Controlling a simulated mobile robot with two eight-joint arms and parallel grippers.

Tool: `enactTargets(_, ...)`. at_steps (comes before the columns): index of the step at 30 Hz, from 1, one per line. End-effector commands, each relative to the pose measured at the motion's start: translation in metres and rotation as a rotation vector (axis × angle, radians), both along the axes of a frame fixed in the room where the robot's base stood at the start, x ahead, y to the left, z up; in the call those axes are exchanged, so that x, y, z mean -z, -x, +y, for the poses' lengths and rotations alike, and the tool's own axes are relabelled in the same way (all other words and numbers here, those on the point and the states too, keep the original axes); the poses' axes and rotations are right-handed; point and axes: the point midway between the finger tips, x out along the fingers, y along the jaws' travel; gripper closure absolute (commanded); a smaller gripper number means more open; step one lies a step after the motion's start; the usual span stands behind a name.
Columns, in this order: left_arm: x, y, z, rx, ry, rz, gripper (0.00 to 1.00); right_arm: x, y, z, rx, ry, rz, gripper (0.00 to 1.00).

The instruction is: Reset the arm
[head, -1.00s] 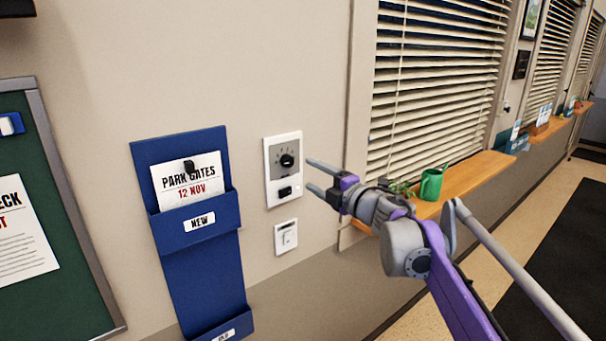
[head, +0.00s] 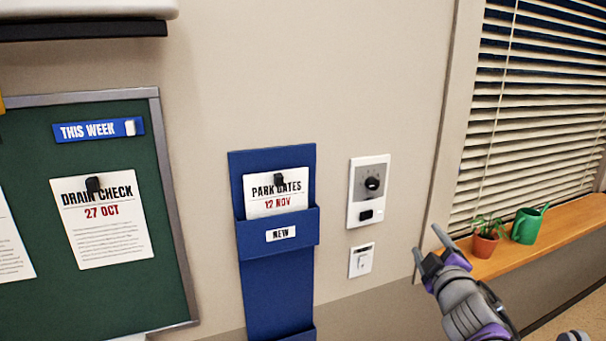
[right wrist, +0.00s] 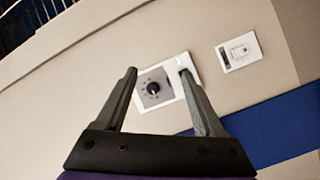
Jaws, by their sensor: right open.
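My right gripper (head: 428,252) is open and empty in the head view. It is in front of the wall, to the right of and below the dial panel (head: 355,206) and left of the window sill. In the right wrist view the two fingers (right wrist: 160,85) are spread apart, with the dial panel (right wrist: 174,112) seen beyond and between them. The panel has a round black knob (head: 372,183) and a black button below it. My left gripper is out of view.
A blue wall holder (head: 265,270) with a "Park Gates" sheet (head: 262,203) hangs left of the panel. A light switch (head: 361,260) is below the panel. A potted plant (head: 485,245) and green watering can (head: 524,226) stand on the wooden sill (head: 560,228). A green noticeboard (head: 110,290) is at left.

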Motion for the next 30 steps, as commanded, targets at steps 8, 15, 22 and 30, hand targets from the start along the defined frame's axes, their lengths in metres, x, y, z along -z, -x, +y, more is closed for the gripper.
enactTargets(8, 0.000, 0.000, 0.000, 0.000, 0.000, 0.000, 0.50, 0.166, 0.136, 0.018, 0.336, -0.565, 0.370, 0.30)
enactTargets(15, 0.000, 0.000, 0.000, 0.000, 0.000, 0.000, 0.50, 0.274, 0.243, 0.070, 0.466, -0.863, 0.701, 0.30)
enactTargets(22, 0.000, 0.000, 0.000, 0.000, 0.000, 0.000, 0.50, 0.311, 0.290, 0.097, 0.504, -0.965, 0.860, 0.30)
enactTargets(30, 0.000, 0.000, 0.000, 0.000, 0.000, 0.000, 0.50, 0.313, 0.293, 0.099, 0.507, -0.971, 0.871, 0.30)
